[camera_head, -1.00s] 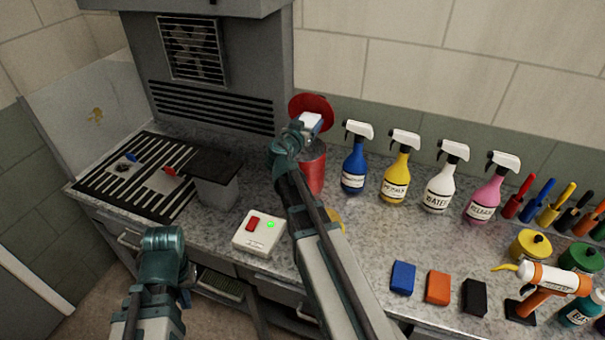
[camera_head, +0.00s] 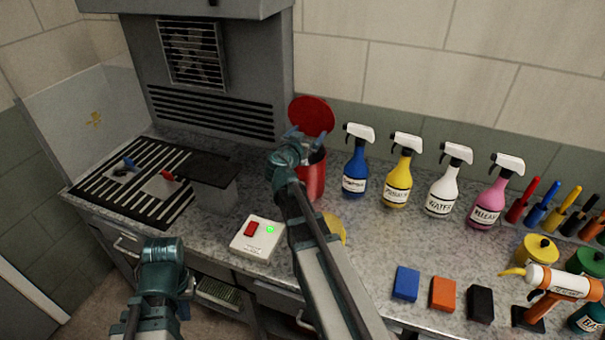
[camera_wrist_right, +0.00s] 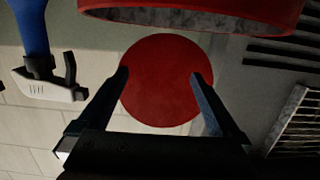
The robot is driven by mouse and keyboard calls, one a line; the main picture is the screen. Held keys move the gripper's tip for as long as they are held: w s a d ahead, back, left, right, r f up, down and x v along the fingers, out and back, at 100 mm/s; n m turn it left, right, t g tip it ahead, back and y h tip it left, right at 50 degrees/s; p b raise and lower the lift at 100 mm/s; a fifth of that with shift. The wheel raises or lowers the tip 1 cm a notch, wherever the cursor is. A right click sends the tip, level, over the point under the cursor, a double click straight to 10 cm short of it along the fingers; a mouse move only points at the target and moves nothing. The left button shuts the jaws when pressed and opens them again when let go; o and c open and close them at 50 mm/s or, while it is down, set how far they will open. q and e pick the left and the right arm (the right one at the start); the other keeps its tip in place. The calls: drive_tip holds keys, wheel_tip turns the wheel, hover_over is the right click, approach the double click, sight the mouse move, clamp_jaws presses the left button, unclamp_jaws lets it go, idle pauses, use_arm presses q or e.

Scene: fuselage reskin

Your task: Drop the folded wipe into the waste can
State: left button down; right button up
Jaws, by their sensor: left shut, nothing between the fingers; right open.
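The red waste can (camera_head: 316,180) stands on the counter with its round red lid (camera_head: 312,114) raised behind it. My right gripper (camera_head: 305,138) is open and empty at the can's mouth. In the right wrist view its two fingers (camera_wrist_right: 160,76) are spread in front of the red lid (camera_wrist_right: 165,100), and the can's rim (camera_wrist_right: 200,16) shows at the top.
Spray bottles in blue (camera_head: 356,165), yellow (camera_head: 398,178), white (camera_head: 445,185) and pink (camera_head: 489,200) stand right of the can. A switch box (camera_head: 257,238) with a green light sits near the front. A slotted grille (camera_head: 130,190) lies at left, and colored blocks (camera_head: 405,283) lie at the front right.

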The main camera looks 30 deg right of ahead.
use_arm(q)
wheel_tip(320, 180, up, 2)
drive_tip(key=shift+p, duration=1)
use_arm(e)
drive_tip(key=v, duration=1.3)
drive_tip(key=shift+s+a, duration=0.2)
drive_tip(key=shift+s, duration=0.1)
